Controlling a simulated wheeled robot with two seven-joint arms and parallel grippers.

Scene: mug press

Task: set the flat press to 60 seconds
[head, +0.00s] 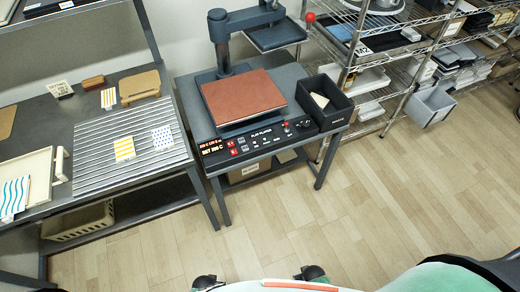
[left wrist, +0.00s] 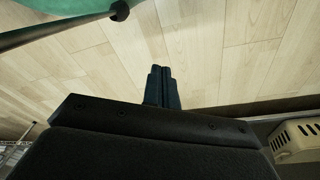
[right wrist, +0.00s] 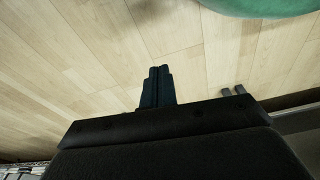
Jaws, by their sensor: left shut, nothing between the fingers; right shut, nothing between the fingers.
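The flat press (head: 262,140) stands on a small dark table in the head view, with a brown square pad (head: 238,95) on its bed and its upper plate (head: 275,35) swung aside to the back right. Its front control panel (head: 258,138) has red lit digits (head: 211,147), small buttons and a knob; the digits are too small to read surely. My left gripper (left wrist: 160,69) is shut and empty above the floor in the left wrist view. My right gripper (right wrist: 159,70) is shut and empty above the floor in the right wrist view. Both are well away from the press.
A black bin (head: 325,102) stands right of the press. A wire shelf (head: 385,60) is at the right, with a grey bin (head: 430,105) at its side. A bench at the left holds a ribbed mat (head: 95,150) with patterned cards. The floor (head: 300,225) in front is clear.

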